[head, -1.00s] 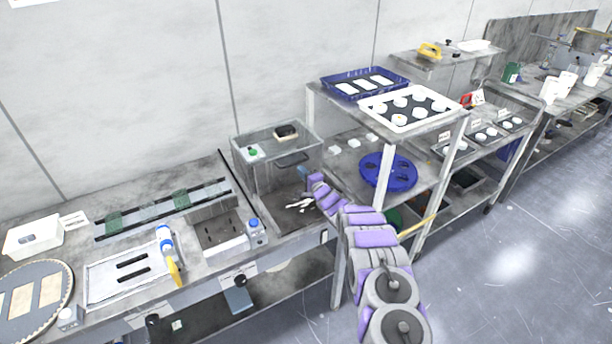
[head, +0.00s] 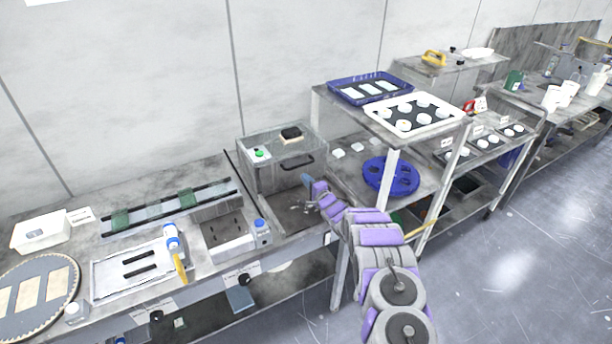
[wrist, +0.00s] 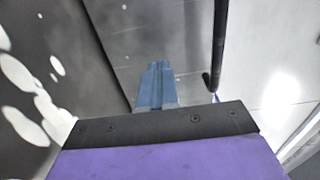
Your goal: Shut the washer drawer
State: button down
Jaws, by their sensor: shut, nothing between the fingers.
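The washer is a grey metal box (head: 262,172) at the back of the bench, with a green button on its top. A black bar handle (head: 297,162) sits on its front, which I take for the drawer front. How far the drawer stands out I cannot tell. My gripper (head: 306,180) is shut and empty, just in front of and below the handle. In the wrist view, the blue-grey fingertips (wrist: 158,68) point at a grey metal panel (wrist: 165,30). The black handle (wrist: 217,45) is to their right, apart from them. Whether the fingertips touch the panel is unclear.
A steel rack (head: 390,210) stands right of my arm, with a blue round disc (head: 390,176), a white tray (head: 452,113) and a blue tray (head: 335,96). A sink-like unit (head: 225,235) and bottles are left of the washer. Open floor (head: 520,270) lies at right.

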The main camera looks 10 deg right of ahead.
jog(key=s+d, duration=0.1)
jog(key=d, duration=0.1)
jog(key=s+d, duration=0.2)
jog(key=shift+d+f, duration=0.1)
jog(key=shift+f, duration=0.1)
jog(key=s, duration=0.5)
jog(key=shift+s+a+r, duration=0.1)
jog(key=shift+s+a, duration=0.05)
jog(key=shift+a, duration=0.1)
jog(key=shift+s+d, duration=0.7)
jog(key=shift+d, duration=0.6)
jog(key=shift+w+r, duration=0.1)
jog(key=shift+r, duration=0.1)
jog(key=s+d+r+n+g+h+b, duration=0.1)
jog(key=s+d+r+n+g+h, duration=0.1)
jog(key=s+r+n+g+h, duration=0.8)
jog(key=s+a+r+n+g+y, duration=0.1)
jog(key=s+a+r+g, duration=0.2)
jog(key=s, duration=1.4)
jog(key=s+a+r+n+g+y+b, duration=0.1)
jog(key=s+a+r+g+y, duration=0.1)
jog(key=s, duration=1.5)
jog(key=s+a+r+n+g+y+b, duration=0.1)
jog(key=s+a+r+g, duration=0.3)
jog(key=s, duration=1.3)
jog(key=shift+s+a+r+n, duration=0.35)
jog(key=shift+a+n, duration=0.25)
jog(key=shift+a, duration=0.2)
